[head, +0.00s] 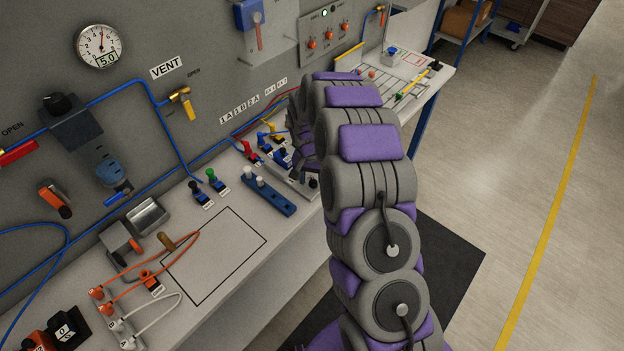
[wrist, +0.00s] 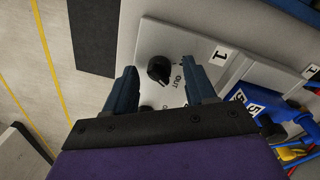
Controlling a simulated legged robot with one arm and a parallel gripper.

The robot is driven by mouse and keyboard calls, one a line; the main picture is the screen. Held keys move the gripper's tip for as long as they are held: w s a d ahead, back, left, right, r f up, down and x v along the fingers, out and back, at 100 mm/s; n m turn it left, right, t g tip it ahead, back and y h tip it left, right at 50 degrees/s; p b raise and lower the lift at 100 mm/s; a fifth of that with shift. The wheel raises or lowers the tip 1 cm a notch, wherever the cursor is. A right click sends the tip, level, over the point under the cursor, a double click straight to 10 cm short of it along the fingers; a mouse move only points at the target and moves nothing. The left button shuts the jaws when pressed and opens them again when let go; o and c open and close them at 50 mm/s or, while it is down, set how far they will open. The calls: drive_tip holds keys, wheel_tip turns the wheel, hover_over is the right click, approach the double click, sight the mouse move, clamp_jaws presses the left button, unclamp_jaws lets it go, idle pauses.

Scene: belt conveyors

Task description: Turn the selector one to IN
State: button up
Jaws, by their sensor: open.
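Selector one is a round black knob (wrist: 158,68) on a light grey plate (wrist: 188,38) in the wrist view. The word OUT is printed beside the knob, and a label with a 1 (wrist: 221,55) is on the plate. Part of another marking shows below the knob, too covered to read. My gripper (wrist: 161,75) is open, with one blue-grey finger on each side of the knob in the picture. I cannot tell whether the fingers touch it. In the head view my arm hides most of the gripper and the plate.
Blue connectors (wrist: 285,110) and yellow and red parts are close on the right in the wrist view. In the head view a blue block with white pegs (head: 268,195), small plugs and a gauge wall (head: 103,46) are left of my arm. The floor on the right is clear.

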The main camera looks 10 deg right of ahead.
drive_tip(key=shift+f, duration=0.2)
clamp_jaws()
idle(0.5)
